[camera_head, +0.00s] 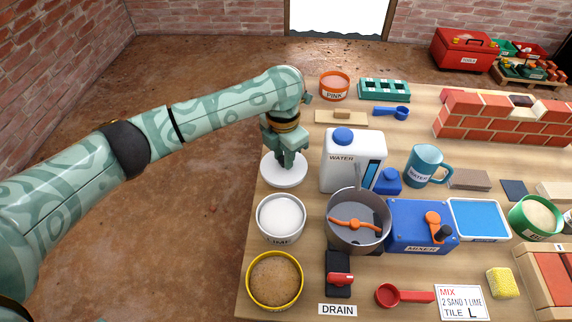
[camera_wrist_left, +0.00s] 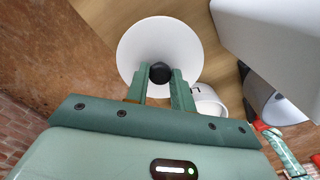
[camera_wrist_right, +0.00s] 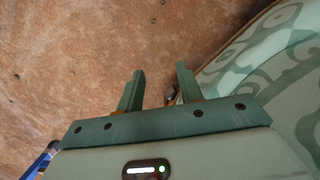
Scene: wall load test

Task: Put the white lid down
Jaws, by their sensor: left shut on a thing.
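The white lid (camera_head: 283,172) is a round disc at the left edge of the table, behind the lime tub. My left gripper (camera_head: 289,160) is above it, pointing down. In the left wrist view the white lid (camera_wrist_left: 150,38) lies level beyond the fingers. My left gripper (camera_wrist_left: 162,82) is shut on its black knob (camera_wrist_left: 160,72). I cannot tell whether the lid touches the table or hangs just above it. My right gripper (camera_wrist_right: 160,78) shows only in its wrist view, with its fingers apart and empty over the brown floor.
The lime tub (camera_head: 280,232) with white powder stands in front of the lid. The white water jug (camera_head: 345,170) stands close on the right. The mixing pot (camera_head: 350,240) is front right. The floor lies left.

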